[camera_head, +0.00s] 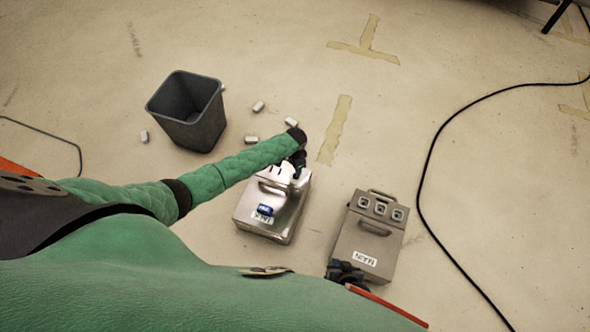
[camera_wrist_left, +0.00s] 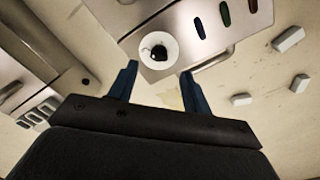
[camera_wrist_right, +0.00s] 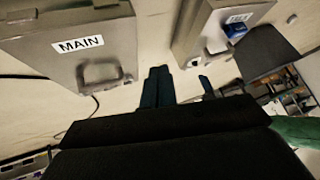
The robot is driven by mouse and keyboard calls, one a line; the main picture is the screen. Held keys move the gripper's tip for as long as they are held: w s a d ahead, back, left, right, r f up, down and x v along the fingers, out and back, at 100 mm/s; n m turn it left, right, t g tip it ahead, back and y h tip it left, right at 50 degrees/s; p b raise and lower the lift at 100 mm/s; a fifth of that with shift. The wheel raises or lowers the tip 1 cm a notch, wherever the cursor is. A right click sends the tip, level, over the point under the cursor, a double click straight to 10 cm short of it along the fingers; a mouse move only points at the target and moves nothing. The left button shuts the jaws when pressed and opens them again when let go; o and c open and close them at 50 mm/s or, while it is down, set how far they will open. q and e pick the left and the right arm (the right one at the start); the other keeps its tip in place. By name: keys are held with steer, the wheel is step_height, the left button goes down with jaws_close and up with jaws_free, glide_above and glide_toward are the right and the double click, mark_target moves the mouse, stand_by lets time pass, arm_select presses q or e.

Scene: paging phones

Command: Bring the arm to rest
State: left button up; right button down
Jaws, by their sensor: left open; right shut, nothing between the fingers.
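My left arm reaches in from the left in the head view, and its gripper (camera_head: 297,161) is over the top end of a silver metal box (camera_head: 272,222). In the left wrist view the left gripper (camera_wrist_left: 160,80) is open, with a white round piece (camera_wrist_left: 158,50) with a dark centre beyond its fingertips. I cannot tell whether they touch it. My right gripper (camera_head: 346,272) is beside the lower end of the grey box marked MAIN (camera_head: 367,240). In the right wrist view the right gripper (camera_wrist_right: 158,72) is shut and empty, apart from both boxes.
A dark bin (camera_head: 192,115) stands on the floor at upper left, with several small white blocks (camera_head: 258,106) near it. A blue item (camera_head: 265,210) lies on the silver box by its label. A black cable (camera_head: 428,165) curves along the right.

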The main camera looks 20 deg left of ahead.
arm_select(q)
steer(key=shift+r, duration=0.8)
arm_select(e)
steer(key=shift+w+r, duration=0.7)
steer(key=shift+r, duration=0.15)
steer(key=shift+f, duration=0.1)
